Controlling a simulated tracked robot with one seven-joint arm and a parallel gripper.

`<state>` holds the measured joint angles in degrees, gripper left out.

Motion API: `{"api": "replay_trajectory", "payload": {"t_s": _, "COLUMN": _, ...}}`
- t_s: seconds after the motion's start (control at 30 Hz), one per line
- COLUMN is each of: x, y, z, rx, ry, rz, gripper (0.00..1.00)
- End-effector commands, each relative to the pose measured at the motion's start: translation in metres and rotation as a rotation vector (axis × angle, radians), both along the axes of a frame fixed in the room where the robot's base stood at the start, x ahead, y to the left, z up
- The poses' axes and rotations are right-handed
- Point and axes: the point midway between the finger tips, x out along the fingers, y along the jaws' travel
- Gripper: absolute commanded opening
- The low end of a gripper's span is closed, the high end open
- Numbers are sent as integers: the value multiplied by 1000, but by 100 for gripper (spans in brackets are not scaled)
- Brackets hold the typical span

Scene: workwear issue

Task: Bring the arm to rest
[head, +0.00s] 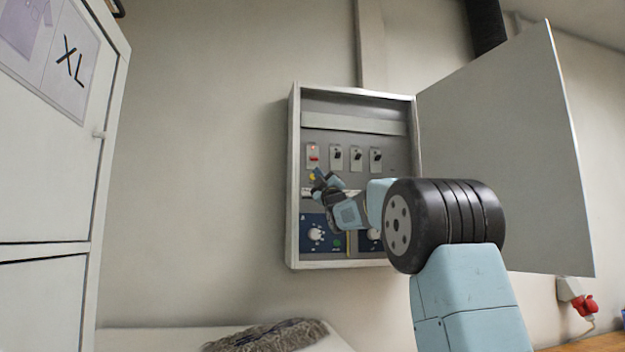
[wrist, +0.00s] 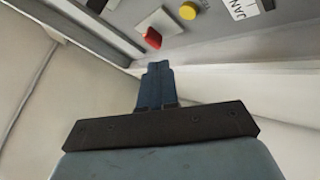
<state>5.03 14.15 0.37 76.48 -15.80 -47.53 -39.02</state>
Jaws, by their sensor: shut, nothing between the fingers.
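My gripper (head: 318,180) is raised in front of the open wall panel (head: 294,190), close to its left part, below the row of switches. In the wrist view my gripper (wrist: 157,68) shows its dark blue fingers together, with nothing between them. I cannot tell whether the fingers touch the panel. My arm reaches in from the lower right and hides part of the panel's lower right.
The panel door (head: 505,140) stands open on the right, close to my arm. Several switches (head: 355,158) and a white dial (head: 316,234) are on the panel. A white cabinet marked XL (head: 45,150) stands left. A grey fluffy thing (head: 268,336) lies below. A red plug (head: 585,305) is at right.

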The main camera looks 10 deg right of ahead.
Motion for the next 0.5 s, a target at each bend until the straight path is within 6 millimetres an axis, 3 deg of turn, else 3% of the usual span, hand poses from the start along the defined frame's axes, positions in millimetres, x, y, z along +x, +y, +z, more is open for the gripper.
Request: {"api": "replay_trajectory", "payload": {"t_s": 0.5, "x": -6, "y": 0, "z": -2, "rx": 18, "ry": 38, "rz": 1, "gripper": 0}}
